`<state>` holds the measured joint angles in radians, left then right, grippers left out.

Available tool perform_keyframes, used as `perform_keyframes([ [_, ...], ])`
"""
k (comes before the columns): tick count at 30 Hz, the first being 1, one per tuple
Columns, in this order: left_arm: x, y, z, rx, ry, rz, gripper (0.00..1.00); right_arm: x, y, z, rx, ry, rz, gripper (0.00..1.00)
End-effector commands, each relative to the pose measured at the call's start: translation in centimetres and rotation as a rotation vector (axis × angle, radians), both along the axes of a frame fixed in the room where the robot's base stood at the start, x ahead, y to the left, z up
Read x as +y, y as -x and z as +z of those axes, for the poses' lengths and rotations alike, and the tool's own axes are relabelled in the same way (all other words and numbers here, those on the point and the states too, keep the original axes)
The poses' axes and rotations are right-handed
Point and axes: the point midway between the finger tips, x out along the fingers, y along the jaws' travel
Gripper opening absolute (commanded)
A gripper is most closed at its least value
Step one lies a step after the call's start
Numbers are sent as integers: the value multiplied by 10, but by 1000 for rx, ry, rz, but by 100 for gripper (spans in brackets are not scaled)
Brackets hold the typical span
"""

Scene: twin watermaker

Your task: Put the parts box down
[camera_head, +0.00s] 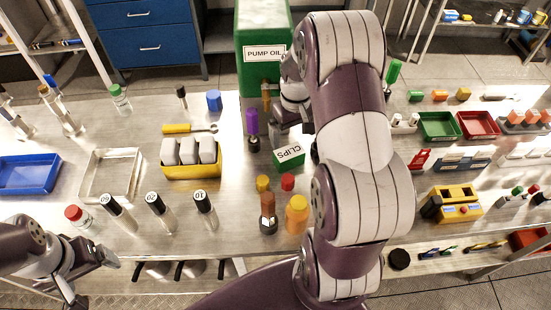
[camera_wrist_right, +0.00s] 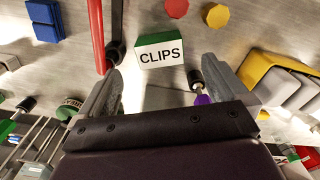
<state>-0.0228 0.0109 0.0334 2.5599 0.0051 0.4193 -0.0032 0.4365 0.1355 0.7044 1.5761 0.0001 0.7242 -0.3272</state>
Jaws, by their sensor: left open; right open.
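The parts box (camera_head: 289,154) is a small green box with a white face marked CLIPS. It rests on the metal bench near the middle, in front of the green PUMP OIL container. My right gripper (camera_head: 292,136) is just behind it in the head view, partly hidden by my right arm. In the right wrist view the box (camera_wrist_right: 161,50) stands ahead of the open right fingers (camera_wrist_right: 167,88), in line with the gap between them, with nothing held. My left gripper (camera_head: 96,277) is open and empty at the lower left, by the bench's front edge.
A purple-handled tool (camera_head: 252,127) stands left of the box. Yellow (camera_head: 262,183) and red (camera_head: 288,182) caps and an orange bottle (camera_head: 297,214) stand in front. A yellow tray (camera_head: 191,172) with white blocks is at left. PUMP OIL container (camera_head: 262,70) is behind.

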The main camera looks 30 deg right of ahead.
Motion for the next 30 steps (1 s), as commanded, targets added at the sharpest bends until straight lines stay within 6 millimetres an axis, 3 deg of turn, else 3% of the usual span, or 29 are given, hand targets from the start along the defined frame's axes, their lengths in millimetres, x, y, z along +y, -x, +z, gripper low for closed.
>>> perform_keyframes([
  [6,0,0,9,0,0,0,90,1,1,-48,6,-3,0,100],
  [11,0,0,12,0,0,0,90,0,1,-68,3,-1,0,100],
  [18,0,0,25,0,0,0,90,1,0,-110,3,-1,0,100],
  [26,0,0,24,0,0,0,90,1,0,-119,1,0,-1,100],
  [27,0,0,24,0,0,0,90,1,0,-119,1,0,-1,97],
  [30,0,0,24,0,0,0,90,1,0,-119,1,0,-1,64],
])
